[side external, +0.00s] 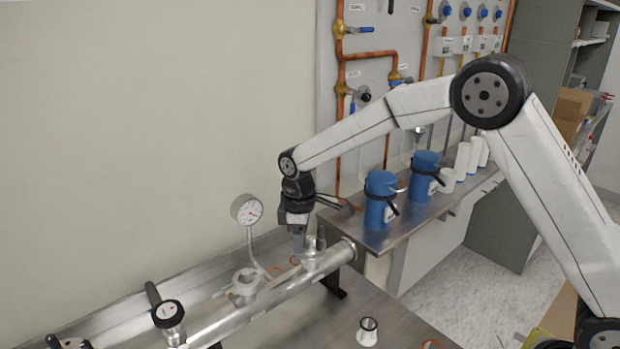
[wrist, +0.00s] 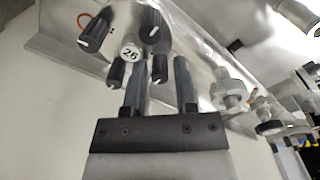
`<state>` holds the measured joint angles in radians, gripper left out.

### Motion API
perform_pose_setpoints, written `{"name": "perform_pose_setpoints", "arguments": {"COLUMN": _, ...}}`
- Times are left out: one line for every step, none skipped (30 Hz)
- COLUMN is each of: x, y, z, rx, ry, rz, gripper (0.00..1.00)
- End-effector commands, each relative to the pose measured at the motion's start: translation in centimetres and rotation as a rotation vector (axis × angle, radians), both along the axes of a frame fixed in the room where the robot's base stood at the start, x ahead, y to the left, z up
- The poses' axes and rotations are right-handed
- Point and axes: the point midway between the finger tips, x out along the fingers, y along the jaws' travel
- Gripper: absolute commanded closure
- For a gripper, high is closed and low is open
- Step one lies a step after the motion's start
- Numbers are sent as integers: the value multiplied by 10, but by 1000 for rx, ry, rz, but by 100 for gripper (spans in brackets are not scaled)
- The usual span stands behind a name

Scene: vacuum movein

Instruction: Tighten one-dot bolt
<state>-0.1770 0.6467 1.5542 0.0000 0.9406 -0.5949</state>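In the wrist view, my gripper (wrist: 159,66) has its two grey fingers apart, with a clear gap between them. A small black knob-like bolt (wrist: 160,68) shows in that gap, and it looks narrower than the gap. A second small bolt (wrist: 117,72) shows left of the left finger. Beyond them are two larger black knobs with white marks (wrist: 95,31) (wrist: 154,30). I cannot make out which bolt bears one dot. In the side view, my gripper (side external: 300,242) points down at the flange (side external: 314,252) near the right end of the metal pipe.
A round white label reading 26 (wrist: 131,53) sits among the knobs. The metal pipe (side external: 262,297) runs along the bench, with a pressure gauge (side external: 247,209) standing behind it. Two blue cylinders (side external: 380,200) (side external: 424,177) stand on the shelf at right. A small cup (side external: 367,332) stands in front.

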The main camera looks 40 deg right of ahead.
Motion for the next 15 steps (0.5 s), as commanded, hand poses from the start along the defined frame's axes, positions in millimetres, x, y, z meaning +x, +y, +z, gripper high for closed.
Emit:
{"name": "perform_pose_setpoints", "arguments": {"x": 0, "y": 0, "z": 1, "rx": 0, "ry": 0, "rz": 0, "gripper": 64}}
{"name": "perform_pose_setpoints", "arguments": {"x": 0, "y": 0, "z": 2, "rx": 1, "ry": -1, "rz": 0, "gripper": 64}}
{"name": "perform_pose_setpoints", "arguments": {"x": 0, "y": 0, "z": 4, "rx": 1, "ry": -1, "rz": 0, "gripper": 64}}
{"name": "perform_pose_setpoints", "arguments": {"x": 0, "y": 0, "z": 6, "rx": 0, "ry": -1, "rz": 0, "gripper": 64}}
{"name": "perform_pose_setpoints", "arguments": {"x": 0, "y": 0, "z": 8, "rx": 0, "ry": -1, "rz": 0, "gripper": 64}}
{"name": "perform_pose_setpoints", "arguments": {"x": 0, "y": 0, "z": 11, "rx": 0, "ry": -1, "rz": 0, "gripper": 64}}
{"name": "perform_pose_setpoints", "arguments": {"x": 1, "y": 0, "z": 13, "rx": 1, "ry": -2, "rz": 0, "gripper": 64}}
{"name": "perform_pose_setpoints", "arguments": {"x": 1, "y": 0, "z": 16, "rx": 0, "ry": -3, "rz": 0, "gripper": 64}}
{"name": "perform_pose_setpoints", "arguments": {"x": 1, "y": 0, "z": 21, "rx": 0, "ry": -3, "rz": 0, "gripper": 64}}
{"name": "perform_pose_setpoints", "arguments": {"x": 1, "y": 0, "z": 25, "rx": 1, "ry": -4, "rz": 0, "gripper": 64}}
{"name": "perform_pose_setpoints", "arguments": {"x": 0, "y": 0, "z": 29, "rx": 1, "ry": -4, "rz": 0, "gripper": 64}}
{"name": "perform_pose_setpoints", "arguments": {"x": 1, "y": 0, "z": 34, "rx": 1, "ry": -4, "rz": 0, "gripper": 64}}
{"name": "perform_pose_setpoints", "arguments": {"x": 0, "y": 0, "z": 38, "rx": 1, "ry": -2, "rz": 0, "gripper": 64}}
{"name": "perform_pose_setpoints", "arguments": {"x": 1, "y": 0, "z": 42, "rx": 1, "ry": -4, "rz": 0, "gripper": 64}}
{"name": "perform_pose_setpoints", "arguments": {"x": 1, "y": 0, "z": 48, "rx": 1, "ry": -4, "rz": 0, "gripper": 64}}
